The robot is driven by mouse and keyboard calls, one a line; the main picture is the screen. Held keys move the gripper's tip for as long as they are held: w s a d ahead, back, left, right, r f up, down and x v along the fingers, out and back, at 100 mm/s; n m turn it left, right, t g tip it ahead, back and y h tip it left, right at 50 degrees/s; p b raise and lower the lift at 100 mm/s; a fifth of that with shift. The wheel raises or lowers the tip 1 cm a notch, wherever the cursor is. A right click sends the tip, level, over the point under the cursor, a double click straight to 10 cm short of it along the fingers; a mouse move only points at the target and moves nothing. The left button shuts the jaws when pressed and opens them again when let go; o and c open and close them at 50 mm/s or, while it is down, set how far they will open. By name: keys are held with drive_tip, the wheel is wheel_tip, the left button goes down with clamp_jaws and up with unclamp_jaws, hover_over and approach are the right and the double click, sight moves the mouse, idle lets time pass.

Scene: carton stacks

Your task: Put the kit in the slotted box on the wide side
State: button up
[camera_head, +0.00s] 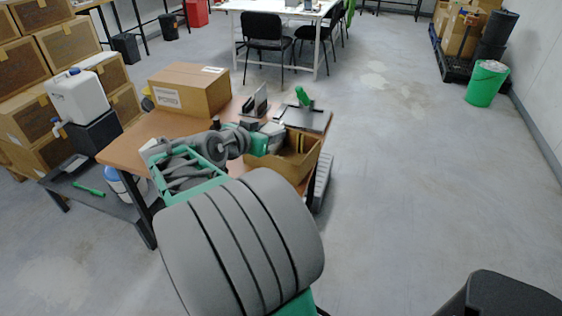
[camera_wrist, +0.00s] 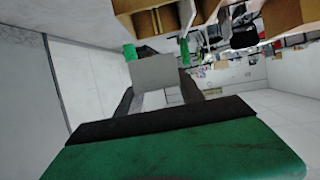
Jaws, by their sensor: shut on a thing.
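The slotted box (camera_head: 306,164) is an open brown carton at the right end of the brown table in the head view. In the wrist view its open top, with dividers inside, shows upside down at the upper edge (camera_wrist: 162,20). My gripper (camera_head: 272,133) is over the box's far left part in the head view. In the wrist view my gripper (camera_wrist: 158,92) has its dark fingers on both sides of a pale grey block, the kit (camera_wrist: 155,71), and is shut on it. The kit looks apart from the box. Which compartment is wide I cannot tell.
A closed carton (camera_head: 189,91) stands on the table (camera_head: 133,143) behind my arm. A dark tray (camera_head: 304,119) and a green object (camera_head: 303,96) are beyond the box. A white jug (camera_head: 77,97) stands at left.

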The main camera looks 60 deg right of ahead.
drive_tip(key=d+f, duration=0.4)
drive_tip(key=d+f+p, duration=0.1)
drive_tip(key=d+f, duration=0.3)
drive_tip(key=d, duration=0.1)
drive_tip(key=d+f+p, duration=0.1)
drive_tip(key=d+f, duration=0.4)
drive_tip(key=shift+d, duration=0.15)
drive_tip(key=shift+f, duration=0.3)
drive_tip(key=shift+f+b, duration=0.3)
drive_tip(key=shift+b, duration=0.35)
drive_tip(key=o, duration=1.4)
drive_tip(key=shift+c, duration=0.2)
drive_tip(key=shift+r, duration=0.1)
